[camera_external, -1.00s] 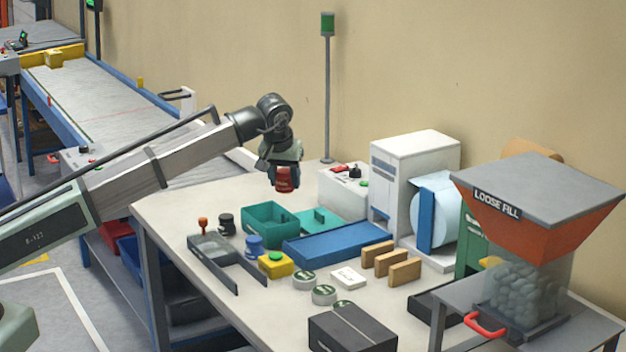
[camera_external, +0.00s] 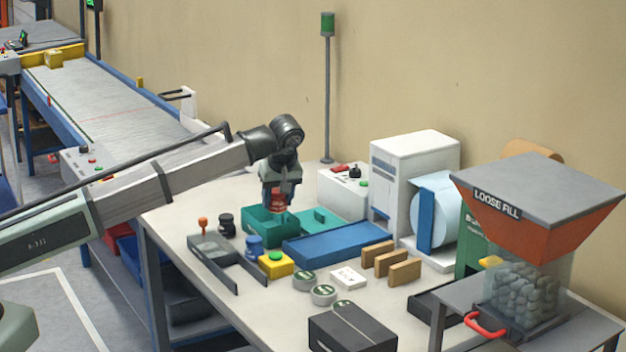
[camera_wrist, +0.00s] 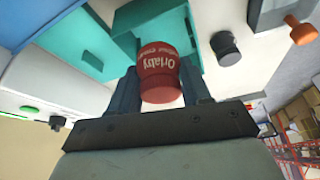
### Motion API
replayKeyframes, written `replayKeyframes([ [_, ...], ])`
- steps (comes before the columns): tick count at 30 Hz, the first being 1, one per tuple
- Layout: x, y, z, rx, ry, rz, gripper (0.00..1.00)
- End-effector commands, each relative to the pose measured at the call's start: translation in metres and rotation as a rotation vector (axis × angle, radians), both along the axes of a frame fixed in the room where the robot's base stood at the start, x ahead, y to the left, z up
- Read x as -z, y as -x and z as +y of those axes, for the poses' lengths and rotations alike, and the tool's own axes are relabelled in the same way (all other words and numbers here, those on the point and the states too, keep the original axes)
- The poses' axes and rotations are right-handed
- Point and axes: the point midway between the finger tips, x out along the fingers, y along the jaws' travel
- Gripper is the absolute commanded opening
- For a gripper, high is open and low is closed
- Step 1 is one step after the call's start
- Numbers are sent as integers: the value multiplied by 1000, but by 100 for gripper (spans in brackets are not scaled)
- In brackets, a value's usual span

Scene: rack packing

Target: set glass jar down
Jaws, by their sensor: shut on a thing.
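My gripper (camera_external: 277,196) is shut on a red jar (camera_external: 278,203) with a pale label. In the wrist view the jar (camera_wrist: 155,68) sits between the two fingers (camera_wrist: 160,88), and its label reads "Orlaby". The jar is just above or partly inside the teal open box (camera_external: 262,236); I cannot tell whether it touches the bottom. The box also shows in the wrist view (camera_wrist: 150,15), beyond the jar. The jar's lower part is partly hidden by the box and fingers.
A teal lid-like piece (camera_external: 322,221) lies right of the box, and a blue tray (camera_external: 335,244) in front of it. A dark jar (camera_external: 226,224) and a blue jar (camera_external: 254,246) stand to the left and front. A white control box (camera_external: 342,190) stands behind.

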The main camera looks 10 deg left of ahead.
Motion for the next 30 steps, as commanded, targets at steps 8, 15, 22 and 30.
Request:
replayKeyframes([
  [8, 24, 0, 0, 0, 0, 0, 14],
  [15, 47, 0, 0, 0, 0, 0, 14],
  [22, 47, 0, 0, 0, 1, 0, 14],
  [30, 53, 0, 0, 0, 1, 0, 14],
])
